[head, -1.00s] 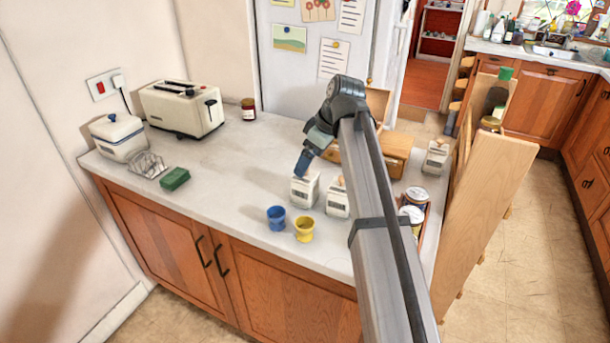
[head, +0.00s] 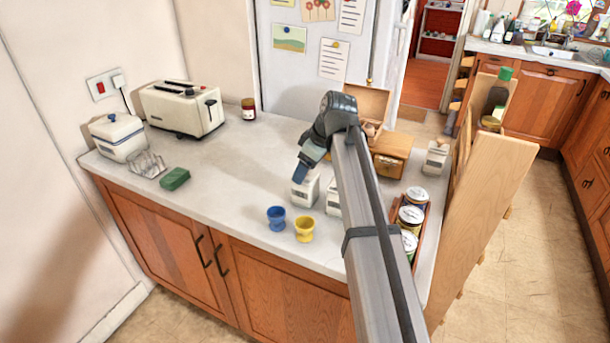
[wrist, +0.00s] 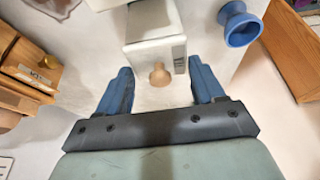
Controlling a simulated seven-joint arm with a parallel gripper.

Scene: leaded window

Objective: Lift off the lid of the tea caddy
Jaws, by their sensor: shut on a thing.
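A white caddy (head: 306,192) stands near the front of the counter. My gripper (wrist: 160,85) is on top of it, its blue fingers either side of the pale lid with a wooden knob (wrist: 160,75). The fingers are shut on this lid. In the head view the gripper hides the caddy's top, and I cannot tell whether there is a gap under the lid. The labels are too small to read.
A blue egg cup (head: 276,217) and a yellow egg cup (head: 304,229) stand in front. A wooden box (head: 391,154) and a rack of tins (head: 411,216) are to the right. The counter to the left is clear up to the green block (head: 174,179).

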